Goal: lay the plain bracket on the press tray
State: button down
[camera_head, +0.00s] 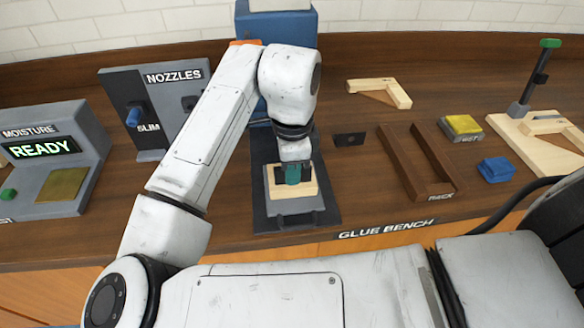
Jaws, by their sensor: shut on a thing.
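My gripper (293,178) points down over the press tray (296,206), a grey plate on a dark base under the blue press (276,28). Its dark fingers are shut with a teal part (293,173) between them. A pale wooden piece (307,187), which looks like the plain bracket, lies at the fingertips, over the back of the tray. The gripper covers its middle, so its full shape is hidden. I cannot tell whether it rests on the tray or hangs just above it.
Another pale wooden bracket (401,96) lies at the back. The nozzle stand (160,78) and moisture meter (70,190) are left.

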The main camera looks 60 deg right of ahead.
jog(key=c, duration=1.1)
grip_release()
notch_tip(320, 180, up, 11)
jog(key=shift+f, duration=0.1)
